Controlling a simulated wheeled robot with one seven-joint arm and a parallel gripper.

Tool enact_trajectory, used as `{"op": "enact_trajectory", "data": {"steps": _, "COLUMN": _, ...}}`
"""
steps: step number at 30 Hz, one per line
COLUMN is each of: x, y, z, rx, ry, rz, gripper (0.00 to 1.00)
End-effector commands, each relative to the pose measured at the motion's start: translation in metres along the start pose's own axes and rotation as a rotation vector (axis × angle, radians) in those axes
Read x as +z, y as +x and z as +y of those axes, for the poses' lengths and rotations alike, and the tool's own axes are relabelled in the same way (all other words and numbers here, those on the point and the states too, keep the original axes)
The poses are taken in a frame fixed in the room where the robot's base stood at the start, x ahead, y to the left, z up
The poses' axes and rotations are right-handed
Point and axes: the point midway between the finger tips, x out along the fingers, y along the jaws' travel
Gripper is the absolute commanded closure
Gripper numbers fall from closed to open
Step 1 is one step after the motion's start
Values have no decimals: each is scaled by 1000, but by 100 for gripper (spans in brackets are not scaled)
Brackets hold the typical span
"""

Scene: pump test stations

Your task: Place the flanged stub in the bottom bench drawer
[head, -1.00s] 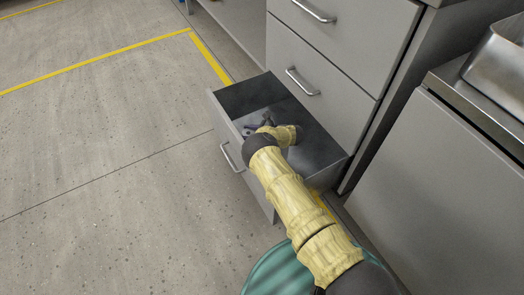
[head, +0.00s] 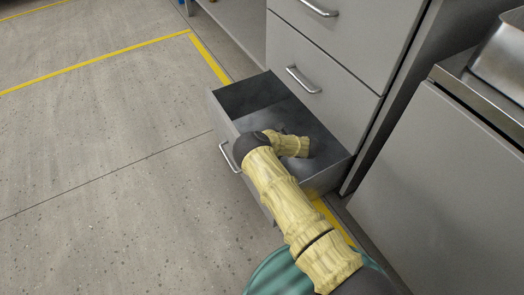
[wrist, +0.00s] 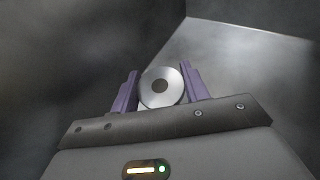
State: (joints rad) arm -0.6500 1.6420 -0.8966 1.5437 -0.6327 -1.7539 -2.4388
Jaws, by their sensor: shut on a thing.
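The flanged stub (wrist: 173,97) shows in the wrist view as a round metal disc with a dark centre hole. My gripper (wrist: 160,90) is shut on it, with one purple finger on each side. The bottom bench drawer (head: 229,127) is pulled open, and its grey inner walls and floor surround the stub in the wrist view. In the head view my arm reaches over the drawer's front into it. My wrist hides the gripper and the stub there. I cannot tell whether the stub touches the drawer floor.
The upper drawers (head: 322,55) above are closed. A grey cabinet (head: 440,165) with a metal basin (head: 503,62) on top stands close on the right. Open floor (head: 110,150) with yellow lines lies on the left.

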Motion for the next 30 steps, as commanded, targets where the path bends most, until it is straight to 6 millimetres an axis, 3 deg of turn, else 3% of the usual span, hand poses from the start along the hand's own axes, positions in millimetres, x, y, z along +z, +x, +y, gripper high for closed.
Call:
{"op": "enact_trajectory", "data": {"steps": 3, "x": -11, "y": -15, "z": 9, "rx": -4, "ry": 2, "rz": 1, "gripper": 85}}
{"op": "enact_trajectory", "data": {"steps": 21, "x": -20, "y": -10, "z": 9, "rx": -1, "ry": 1, "rz": -1, "gripper": 85}}
{"op": "enact_trajectory", "data": {"steps": 22, "x": -21, "y": -10, "z": 9, "rx": -1, "ry": 1, "rz": 0, "gripper": 51}}
{"op": "enact_trajectory", "data": {"steps": 24, "x": -20, "y": -10, "z": 10, "rx": -1, "ry": 1, "rz": 0, "gripper": 37}}
{"op": "enact_trajectory", "data": {"steps": 25, "x": -20, "y": -10, "z": 10, "rx": -1, "ry": 1, "rz": 0, "gripper": 33}}
{"op": "enact_trajectory", "data": {"steps": 30, "x": -20, "y": -10, "z": 10, "rx": -1, "ry": 1, "rz": 0, "gripper": 33}}
